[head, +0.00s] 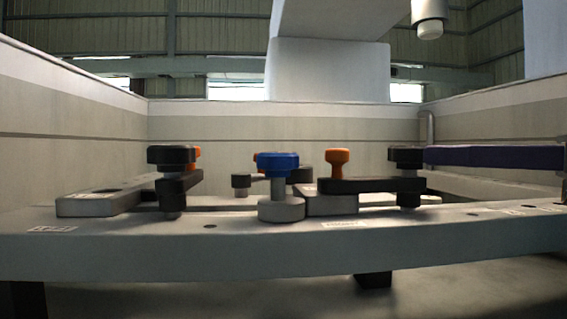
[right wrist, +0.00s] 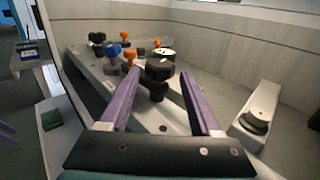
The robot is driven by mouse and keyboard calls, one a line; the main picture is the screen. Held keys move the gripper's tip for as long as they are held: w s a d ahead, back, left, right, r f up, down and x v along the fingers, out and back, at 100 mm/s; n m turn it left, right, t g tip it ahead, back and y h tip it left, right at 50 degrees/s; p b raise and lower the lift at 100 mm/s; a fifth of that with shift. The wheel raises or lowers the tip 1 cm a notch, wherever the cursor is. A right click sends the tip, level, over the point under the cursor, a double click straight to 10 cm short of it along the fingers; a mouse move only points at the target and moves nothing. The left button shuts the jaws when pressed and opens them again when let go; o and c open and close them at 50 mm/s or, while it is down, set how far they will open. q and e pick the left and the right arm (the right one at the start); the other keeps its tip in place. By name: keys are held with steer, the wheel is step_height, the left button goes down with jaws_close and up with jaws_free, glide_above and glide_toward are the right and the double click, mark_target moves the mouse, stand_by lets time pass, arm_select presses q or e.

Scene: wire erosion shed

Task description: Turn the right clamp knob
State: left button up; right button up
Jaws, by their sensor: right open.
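The right clamp knob (head: 406,154) is a dark round knob on a post at the right end of a black clamp arm (head: 370,185). It also shows in the right wrist view (right wrist: 160,68). My right gripper (right wrist: 159,82) is open, with its two purple fingers pointing towards the knob, one on each side in that view. In the head view one purple finger (head: 495,157) comes in from the right, its tip close beside the knob. Contact cannot be made out. A purple piece at the left edge of the right wrist view may be my left gripper.
The clamp sits on a long grey rail (head: 260,255). A blue knob (head: 277,163), an orange knob (head: 338,160) and another dark knob (head: 171,155) stand to the left. Pale tank walls (head: 285,125) enclose the back and sides. A grey nozzle (head: 429,22) hangs above.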

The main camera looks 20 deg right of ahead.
mark_target(390, 153)
steer(key=x, duration=0.3)
steer(key=p+x, duration=0.1)
steer(key=x, duration=0.2)
steer(key=shift+w+a+r, duration=0.1)
steer(key=shift+w+r, duration=0.1)
steer(key=shift+w, duration=0.05)
steer(key=shift+w+a+f, duration=0.15)
steer(key=shift+w+a, duration=0.25)
steer(key=shift+w, duration=0.15)
